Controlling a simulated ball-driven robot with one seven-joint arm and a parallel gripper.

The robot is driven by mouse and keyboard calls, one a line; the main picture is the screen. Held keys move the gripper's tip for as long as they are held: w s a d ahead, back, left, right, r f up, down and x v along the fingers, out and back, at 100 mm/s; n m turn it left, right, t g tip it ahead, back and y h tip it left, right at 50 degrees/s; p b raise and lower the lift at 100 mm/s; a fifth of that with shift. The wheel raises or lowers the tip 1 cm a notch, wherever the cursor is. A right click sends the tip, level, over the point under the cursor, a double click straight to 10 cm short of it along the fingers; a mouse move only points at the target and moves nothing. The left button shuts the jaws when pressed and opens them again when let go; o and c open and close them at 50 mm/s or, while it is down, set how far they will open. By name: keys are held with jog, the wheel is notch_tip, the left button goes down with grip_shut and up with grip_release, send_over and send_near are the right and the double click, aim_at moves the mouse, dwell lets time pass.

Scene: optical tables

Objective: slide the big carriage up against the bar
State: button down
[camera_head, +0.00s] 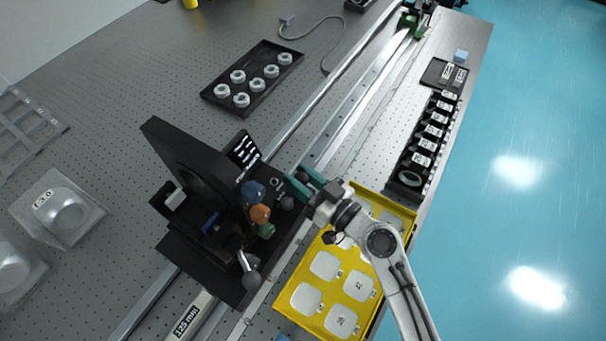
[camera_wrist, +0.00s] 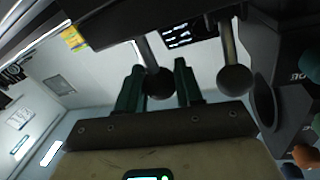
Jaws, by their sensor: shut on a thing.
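The big carriage (camera_head: 220,266) is a black block on the long rail, with a tall black ring mount (camera_head: 172,142) and blue, orange and green knobs. A pale bar (camera_head: 190,316) marked "125 mm" lies along the rail at the lower edge. Its upper end is close to the carriage's lower side; I cannot tell whether they touch. My gripper (camera_head: 302,184) is at the carriage's right side. In the wrist view its green fingers (camera_wrist: 160,88) are shut on a black ball knob (camera_wrist: 158,84) on a stem. A second ball knob (camera_wrist: 234,80) stands to the right, clear of the fingers.
A yellow tray (camera_head: 283,313) with white pieces lies under my forearm, close right of the carriage. A black tray (camera_head: 212,98) of white rings and a row of black holders (camera_head: 407,178) stand farther up. The rail (camera_head: 345,110) is bare above the carriage. Clear domed cases (camera_head: 62,212) stand left.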

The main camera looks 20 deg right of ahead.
jog(key=c, duration=0.8)
grip_release()
jog(key=shift+d, duration=0.1)
jog(key=shift+b+v, duration=2.3)
jog(key=shift+v, duration=3.05)
